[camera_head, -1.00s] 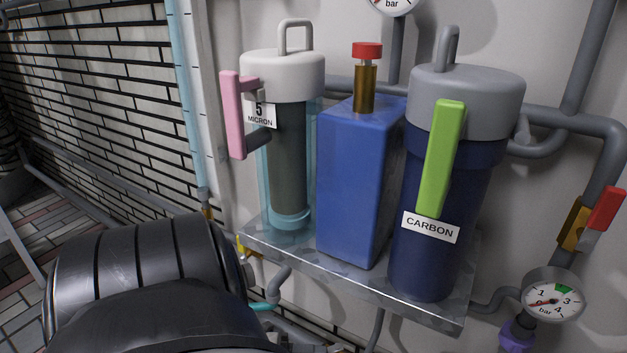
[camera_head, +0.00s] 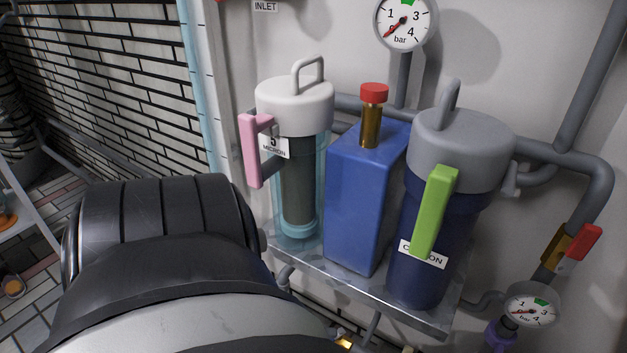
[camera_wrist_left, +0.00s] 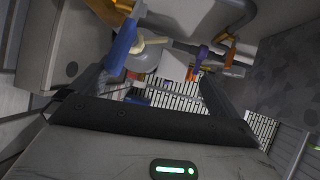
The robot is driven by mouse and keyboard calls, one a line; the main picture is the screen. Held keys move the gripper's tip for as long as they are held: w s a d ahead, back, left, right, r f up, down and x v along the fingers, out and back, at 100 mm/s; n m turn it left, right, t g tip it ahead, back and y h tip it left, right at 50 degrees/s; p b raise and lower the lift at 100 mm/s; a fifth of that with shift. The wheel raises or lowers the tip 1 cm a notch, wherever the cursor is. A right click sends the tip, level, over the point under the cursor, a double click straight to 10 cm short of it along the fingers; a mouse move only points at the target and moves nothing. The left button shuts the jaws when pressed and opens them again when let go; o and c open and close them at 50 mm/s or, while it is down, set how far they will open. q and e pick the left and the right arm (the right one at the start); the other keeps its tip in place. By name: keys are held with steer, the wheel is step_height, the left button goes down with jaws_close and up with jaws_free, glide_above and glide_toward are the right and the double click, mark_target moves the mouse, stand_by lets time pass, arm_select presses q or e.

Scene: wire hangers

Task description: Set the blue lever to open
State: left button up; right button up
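The blue lever (camera_wrist_left: 121,44) shows in the left wrist view, upper left of centre, as a long tilted bar beside the left-hand finger. I cannot tell whether the finger touches it. My left gripper (camera_wrist_left: 152,76) is open, with its dark fingers spread apart and nothing visibly held between them. The blue lever does not show in the head view. There my left arm fills the lower left, and its gripper is out of sight. My right gripper is in neither view.
A metal shelf (camera_head: 432,322) carries a clear filter with a pink handle (camera_head: 252,150), a blue box (camera_head: 361,200) and a carbon filter with a green handle (camera_head: 434,211). Gauges (camera_head: 403,22) (camera_head: 531,305) and a red-handled valve (camera_head: 584,242) are on the pipework. Several pipes crowd the wrist view.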

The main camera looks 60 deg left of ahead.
arm_select(q)
step_height(320, 180, up, 6)
steer(key=s+d+t+h+p, duration=0.1)
steer(key=s+d, duration=0.1)
steer(key=shift+m+h, duration=0.3)
steer(key=shift+s+d+r+p, duration=0.4)
steer(key=shift+d+r+p, duration=0.1)
steer(key=shift+d+p, duration=0.25)
steer(key=c, duration=1.1)
steer(key=s+d, duration=0.1)
steer(key=s+d+p, duration=0.1)
steer(key=d, duration=0.1)
steer(key=d+r+p, duration=0.1)
steer(key=d, duration=0.1)
steer(key=shift+s+d+r, duration=0.1)
steer(key=shift+s, duration=0.3)
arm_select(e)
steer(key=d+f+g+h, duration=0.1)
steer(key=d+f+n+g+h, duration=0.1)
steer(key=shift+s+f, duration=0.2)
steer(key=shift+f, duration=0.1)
